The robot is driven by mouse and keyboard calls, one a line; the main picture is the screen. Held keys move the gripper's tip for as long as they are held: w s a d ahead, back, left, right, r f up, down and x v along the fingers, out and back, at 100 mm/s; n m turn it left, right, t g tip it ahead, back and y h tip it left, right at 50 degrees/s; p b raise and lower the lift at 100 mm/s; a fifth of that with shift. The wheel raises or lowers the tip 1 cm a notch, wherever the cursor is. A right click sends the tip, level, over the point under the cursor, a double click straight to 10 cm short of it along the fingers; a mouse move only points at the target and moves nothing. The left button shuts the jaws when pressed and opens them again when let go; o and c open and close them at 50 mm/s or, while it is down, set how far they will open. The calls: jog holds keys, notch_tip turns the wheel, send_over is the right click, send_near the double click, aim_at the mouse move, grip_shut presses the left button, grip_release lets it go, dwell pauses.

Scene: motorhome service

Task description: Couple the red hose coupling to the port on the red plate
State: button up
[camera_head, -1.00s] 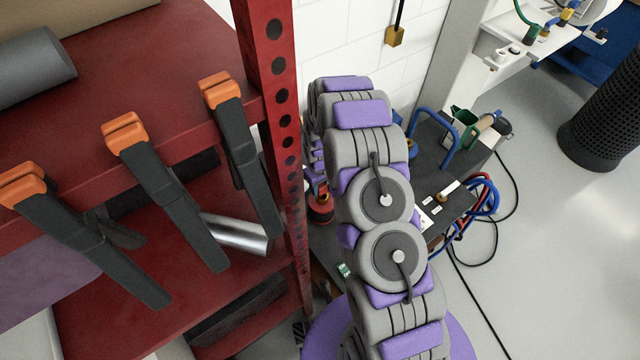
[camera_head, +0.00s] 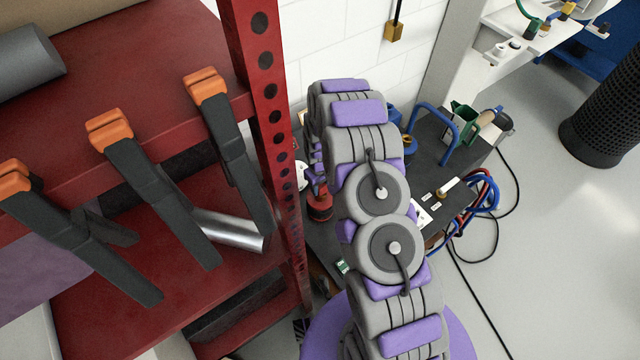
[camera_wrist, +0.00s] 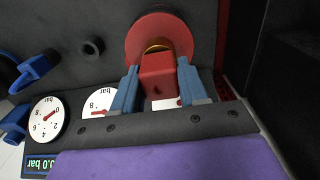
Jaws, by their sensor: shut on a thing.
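In the wrist view, my gripper (camera_wrist: 160,88) has its two blue fingers closed on the sides of a red block, the red hose coupling (camera_wrist: 158,75). Right beyond it is a round red plate (camera_wrist: 140,33) on a dark panel. A brass ring (camera_wrist: 157,44) shows between the coupling and the plate. I cannot tell whether the coupling is seated on the port or only in front of it. In the head view, my arm hides most of the work area. A red round part (camera_head: 320,208) shows just left of the arm, near the bench.
Pressure gauges (camera_wrist: 46,114) and blue fittings (camera_wrist: 30,72) sit left in the wrist view. In the head view, a red rack (camera_head: 262,110) with orange-tipped clamps (camera_head: 205,85) stands close left. The dark bench (camera_head: 430,150) carries a blue handle (camera_head: 440,125); red and blue hoses (camera_head: 485,190) hang at its right.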

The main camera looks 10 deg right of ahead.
jog(key=shift+f, duration=0.25)
jog(key=o, duration=1.2)
jog(key=shift+a, duration=0.1)
jog(key=shift+r, duration=0.1)
jog(key=s+r+p, duration=0.1)
jog(key=s+r, duration=0.2)
jog(key=r, duration=1)
jog(key=s+r+p, duration=0.1)
jog(key=s+r, duration=0.2)
jog(key=r, duration=1)
jog(key=s+r+m, duration=0.1)
jog(key=s+r, duration=0.4)
jog(key=s, duration=0.6)
jog(key=s+r+m+g+b, duration=0.1)
jog(key=s+r, duration=0.4)
jog(key=s, duration=0.6)
jog(key=s+r+m, duration=0.2)
jog(key=s+r, duration=0.3)
jog(key=s, duration=0.6)
jog(key=shift+m+g, duration=0.3)
jog(key=shift+g, duration=0.1)
